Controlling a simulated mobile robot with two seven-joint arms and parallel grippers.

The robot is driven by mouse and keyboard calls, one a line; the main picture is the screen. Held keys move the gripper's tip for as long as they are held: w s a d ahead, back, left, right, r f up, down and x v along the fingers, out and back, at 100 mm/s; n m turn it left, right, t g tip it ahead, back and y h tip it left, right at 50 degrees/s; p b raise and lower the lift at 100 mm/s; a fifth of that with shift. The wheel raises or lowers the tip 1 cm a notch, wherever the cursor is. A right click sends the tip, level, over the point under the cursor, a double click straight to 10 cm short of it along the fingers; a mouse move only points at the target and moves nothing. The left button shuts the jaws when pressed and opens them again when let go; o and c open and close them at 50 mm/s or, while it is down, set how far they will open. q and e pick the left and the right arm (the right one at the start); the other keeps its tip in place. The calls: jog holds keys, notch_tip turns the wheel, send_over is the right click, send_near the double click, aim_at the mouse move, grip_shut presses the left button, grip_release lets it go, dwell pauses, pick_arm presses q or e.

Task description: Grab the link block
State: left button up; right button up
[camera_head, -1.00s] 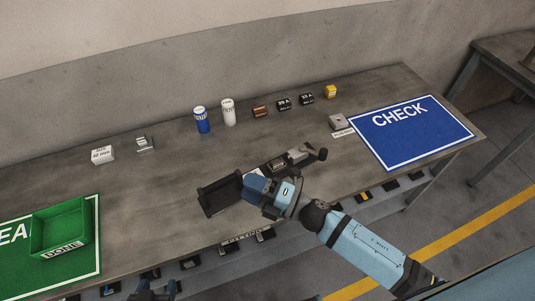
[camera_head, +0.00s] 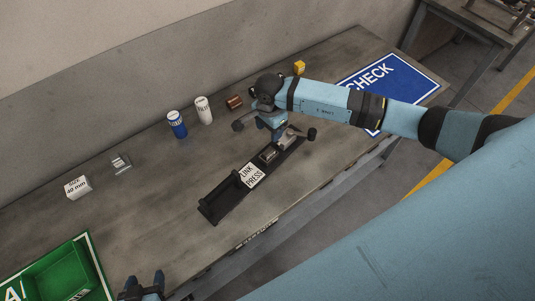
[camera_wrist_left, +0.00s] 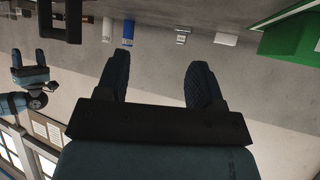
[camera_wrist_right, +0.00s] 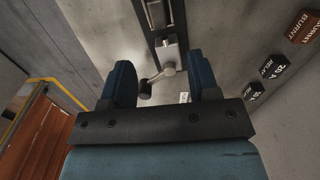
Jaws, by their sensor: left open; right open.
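No part is plainly marked as the link block. A small grey metal block (camera_head: 120,163) lies at the back left of the bench, right of a white "40 mm" box (camera_head: 77,187); it also shows in the left wrist view (camera_wrist_left: 182,36). The black link press (camera_head: 224,197) stands on the bench, labelled "LINK PRESS", with metal parts and a ball-ended lever at its right end. My right gripper (camera_head: 276,132) is open, above that end; the press shows between its fingers in the right wrist view (camera_wrist_right: 160,62). My left gripper (camera_head: 142,280) is open and empty at the bench's front edge.
A blue can (camera_head: 176,125), a white can (camera_head: 203,110), a brown block (camera_head: 234,103) and a yellow block (camera_head: 299,68) stand along the back. The green bin (camera_head: 62,272) is at the left, the blue CHECK mat (camera_head: 407,75) at the right. The middle left bench is clear.

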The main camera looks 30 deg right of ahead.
pick_arm(q)
notch_tip(320, 180, down, 3)
jog(key=shift+w+d+b, duration=0.15)
jog(key=shift+b, duration=0.95)
pick_arm(e)
send_over(268, 151)
jog(key=f, duration=0.5)
jog(key=shift+w+d+f, duration=0.2)
pick_arm(q)
jog(key=shift+w+r, duration=0.1)
jog(key=shift+w, duration=0.2)
pick_arm(e)
jog(key=shift+f, duration=0.4)
pick_arm(q)
jog(key=shift+d+f+h+b, duration=0.2)
jog(key=shift+f+b, duration=0.25)
jog(key=shift+b, duration=0.15)
jog(key=shift+d+f+h+b, duration=0.1)
jog(key=shift+d+f+b, duration=0.05)
jog(key=shift+f+b, duration=0.35)
pick_arm(e)
jog(key=f, duration=0.4)
jog(key=shift+s+a+f, duration=0.15)
jog(key=shift+s+f, duration=0.1)
jog(key=shift+f, duration=0.1)
pick_arm(q)
jog(key=shift+r, duration=0.1)
pick_arm(e)
jog(key=shift+r, duration=0.1)
jog(key=shift+c, duration=0.2)
